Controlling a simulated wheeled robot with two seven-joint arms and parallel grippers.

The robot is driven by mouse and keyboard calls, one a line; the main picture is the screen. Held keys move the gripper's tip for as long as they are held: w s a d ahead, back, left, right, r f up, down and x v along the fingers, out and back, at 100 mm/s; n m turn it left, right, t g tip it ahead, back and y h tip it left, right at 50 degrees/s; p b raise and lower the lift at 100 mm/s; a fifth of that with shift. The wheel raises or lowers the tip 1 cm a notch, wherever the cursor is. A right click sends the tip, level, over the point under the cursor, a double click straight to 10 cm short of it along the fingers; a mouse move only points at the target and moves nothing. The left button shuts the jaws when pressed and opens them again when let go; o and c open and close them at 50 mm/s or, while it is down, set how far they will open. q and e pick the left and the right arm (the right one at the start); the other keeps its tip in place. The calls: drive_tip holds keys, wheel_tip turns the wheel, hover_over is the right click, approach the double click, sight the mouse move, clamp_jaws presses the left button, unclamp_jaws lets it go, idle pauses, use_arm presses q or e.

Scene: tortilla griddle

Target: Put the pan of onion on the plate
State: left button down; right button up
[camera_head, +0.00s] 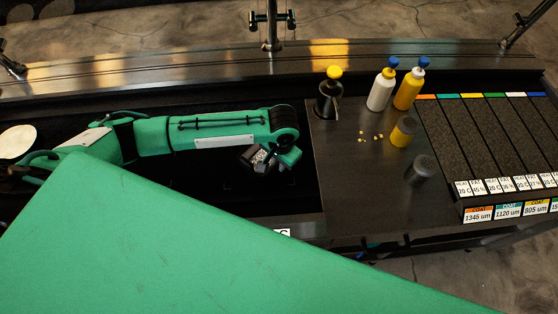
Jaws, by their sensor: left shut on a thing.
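My left gripper (272,160) is over the dark recessed area left of the counter, pointing down. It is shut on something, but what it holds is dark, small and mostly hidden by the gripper. I cannot make out a pan of onion for certain. The left gripper is well to the right of that disc. My right gripper is not in view.
A dark counter (340,190) holds a white bottle (380,92), a yellow bottle (407,92), a black holder with a yellow top (329,98), a yellow jar (402,133), a dark jar (420,169) and small yellow bits (378,139). A large green surface hides the front.

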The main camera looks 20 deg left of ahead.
use_arm(q)
drive_tip(key=c, duration=1.4)
unclamp_jaws()
drive_tip(key=r+b, duration=0.1)
drive_tip(key=r, duration=0.6)
drive_tip(key=r+b, duration=0.1)
drive_tip(key=r, duration=0.2)
drive_tip(key=shift+s+d+r+b, duration=0.1)
drive_tip(key=shift+d+r+b, duration=0.2)
drive_tip(key=shift+d, duration=0.1)
drive_tip(key=shift+r, duration=0.75)
drive_tip(key=shift+s+f, duration=0.1)
